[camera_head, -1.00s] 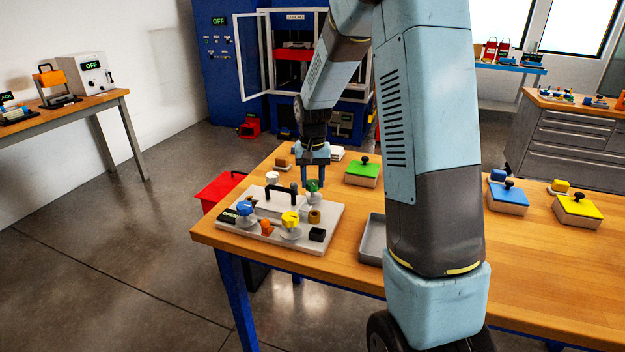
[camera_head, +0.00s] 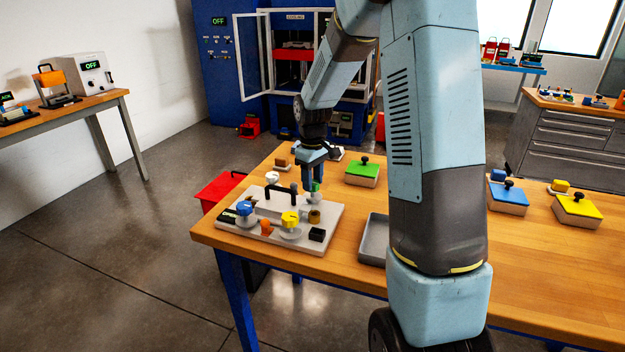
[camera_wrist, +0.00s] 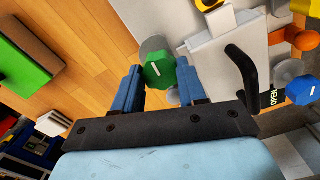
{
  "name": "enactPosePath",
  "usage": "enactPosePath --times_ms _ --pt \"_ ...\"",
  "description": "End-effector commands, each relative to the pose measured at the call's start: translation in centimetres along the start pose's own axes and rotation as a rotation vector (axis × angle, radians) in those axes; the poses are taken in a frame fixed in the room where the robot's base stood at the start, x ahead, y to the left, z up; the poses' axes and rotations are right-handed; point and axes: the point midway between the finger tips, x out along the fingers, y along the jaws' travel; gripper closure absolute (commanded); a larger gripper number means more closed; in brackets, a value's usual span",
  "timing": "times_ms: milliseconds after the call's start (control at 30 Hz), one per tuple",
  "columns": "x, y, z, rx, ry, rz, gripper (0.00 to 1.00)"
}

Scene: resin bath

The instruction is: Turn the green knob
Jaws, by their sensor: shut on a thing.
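The green knob (camera_wrist: 160,70) shows between my blue fingertips in the wrist view, with a white mark on its top. In the head view the green knob (camera_head: 316,188) is a small patch at the back right of the white panel (camera_head: 325,238), partly hidden by my fingers. My gripper (camera_head: 313,186) points down at it and is shut on it. In the wrist view the fingers of my gripper (camera_wrist: 160,78) lie on both sides of the knob.
The panel also bears a blue knob (camera_head: 244,209), a yellow knob (camera_head: 290,219) and a black handle (camera_head: 281,191). A green-lidded box (camera_head: 362,173) stands behind right. A grey tray (camera_head: 373,240) lies right of the panel. The right part of the table has free room.

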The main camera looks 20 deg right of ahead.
Motion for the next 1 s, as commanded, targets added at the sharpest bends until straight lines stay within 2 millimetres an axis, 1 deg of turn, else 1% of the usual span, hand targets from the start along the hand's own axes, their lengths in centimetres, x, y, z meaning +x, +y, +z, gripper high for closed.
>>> enactPosePath --times_ms 300,767,800,1000 --pt "-0.17 0.13 -0.19 -0.088 0.006 0.004 0.89" --pt "-0.18 0.13 -0.19 -0.098 0.006 0.004 0.89" --pt "-0.18 0.13 -0.19 -0.098 0.006 0.004 0.55" --pt "-0.10 0.08 -0.10 -0.097 0.003 0.002 0.36"
